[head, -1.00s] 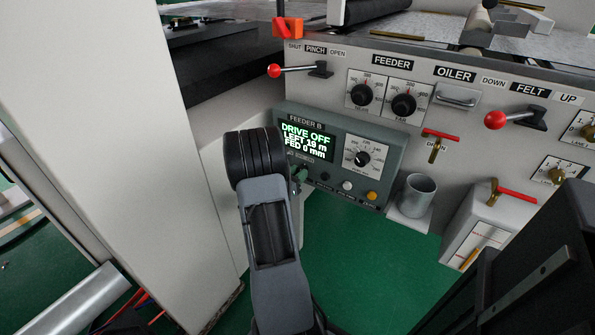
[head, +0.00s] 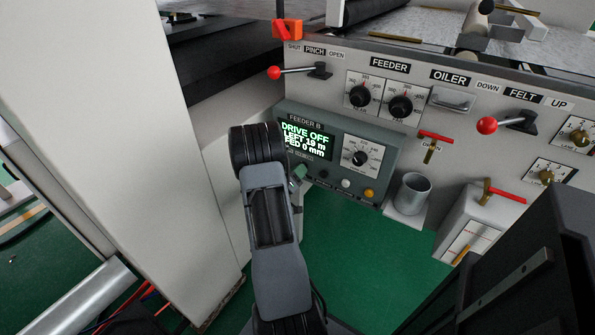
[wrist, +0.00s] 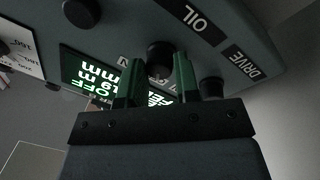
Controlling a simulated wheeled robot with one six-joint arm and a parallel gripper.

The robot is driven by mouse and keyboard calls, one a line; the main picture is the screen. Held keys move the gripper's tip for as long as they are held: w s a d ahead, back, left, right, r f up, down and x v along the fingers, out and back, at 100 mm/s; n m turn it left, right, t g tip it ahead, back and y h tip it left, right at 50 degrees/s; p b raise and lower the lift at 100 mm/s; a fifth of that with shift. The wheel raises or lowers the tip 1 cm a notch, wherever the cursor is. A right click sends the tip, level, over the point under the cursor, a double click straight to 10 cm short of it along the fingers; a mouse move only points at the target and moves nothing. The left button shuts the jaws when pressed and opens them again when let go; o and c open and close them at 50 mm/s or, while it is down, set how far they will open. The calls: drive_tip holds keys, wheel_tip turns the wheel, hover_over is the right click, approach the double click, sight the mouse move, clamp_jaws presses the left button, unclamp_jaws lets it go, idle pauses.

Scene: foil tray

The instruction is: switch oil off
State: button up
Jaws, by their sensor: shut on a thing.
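The grey-green FEEDER B panel (head: 330,128) has a lit display (head: 305,140) reading DRIVE OFF, LEFT 19 m, FED 0 mm. In the wrist view the panel appears turned over, with an OIL label (wrist: 200,18) and a DRIVE label (wrist: 243,62). The black oil switch knob (wrist: 159,57) sits beside the OIL label, between the two green fingers of my gripper (wrist: 157,80), which are shut on it. Another black knob (wrist: 211,87) stands beside the DRIVE label. In the head view my gripper (head: 298,178) is at the panel's lower left, largely hidden by my arm.
Right of the display are a dial (head: 361,152), a white button (head: 346,183) and an orange button (head: 368,193). A grey cup (head: 412,188) stands right of the panel. Red-handled levers, including the felt lever (head: 488,125), project from the machine front. Green floor is clear below.

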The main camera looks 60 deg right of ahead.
idle(0.3)
drive_tip(key=o, duration=0.9)
drive_tip(key=a, duration=0.4)
drive_tip(key=a+f, duration=0.1)
drive_tip(key=a, duration=0.4)
drive_tip(key=w+a+p, duration=0.1)
drive_tip(key=a, duration=0.3)
drive_tip(key=shift+a+f, duration=0.35)
